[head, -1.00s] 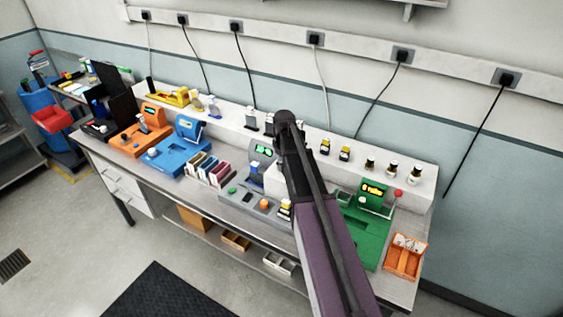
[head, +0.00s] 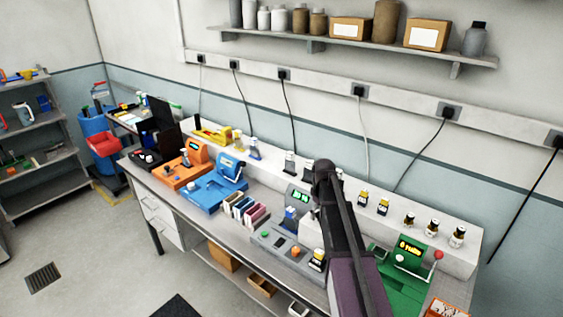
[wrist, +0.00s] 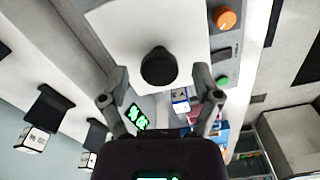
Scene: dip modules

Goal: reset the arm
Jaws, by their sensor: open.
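My gripper (wrist: 160,72) is open in the wrist view, its two fingers spread apart. A white plate with a dark round knob (wrist: 159,67) lies in view between and beyond the fingers; I see no contact. In the head view my arm rises from the bottom right over the bench, and its dark upper end stands in front of the grey machine (head: 270,240). My gripper's fingers cannot be made out there.
The bench holds a blue machine (head: 214,188), an orange machine (head: 180,172), a green machine (head: 400,275) and a rack of coloured slabs (head: 245,211). Small bottles (head: 433,228) stand on the raised back ledge. A wall shelf (head: 350,48) hangs above.

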